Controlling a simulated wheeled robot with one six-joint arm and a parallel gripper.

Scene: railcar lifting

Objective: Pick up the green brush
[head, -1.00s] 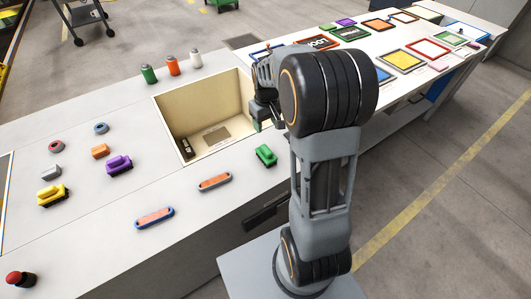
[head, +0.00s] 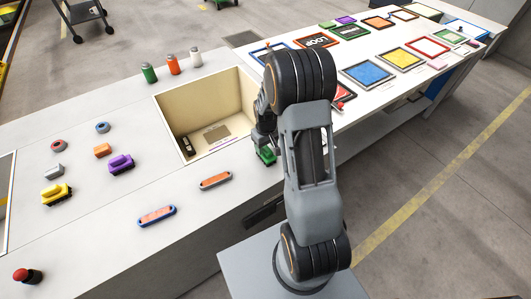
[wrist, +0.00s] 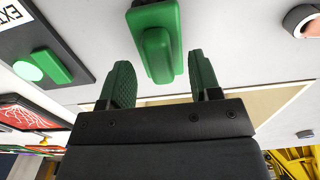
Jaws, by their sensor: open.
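The green brush (head: 267,159) lies on the light worktop, just right of the recessed bin, and is partly hidden by my gripper (head: 264,146) in the head view. In the wrist view the green brush (wrist: 158,45) shows its raised grip on a wider base. My gripper (wrist: 161,75) is open and empty, with its green fingers apart. The brush lies just past the fingertips, roughly in line with the gap between them. I cannot tell the exact height of the fingers above the worktop.
The recessed bin (head: 160,101) lies left of my gripper. Two orange-topped tools (head: 215,181) (head: 156,215), a purple brush (head: 121,164) and a yellow brush (head: 57,194) lie to the left. Framed panels (head: 367,74) cover the right part. Three bottles (head: 172,66) stand behind the bin.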

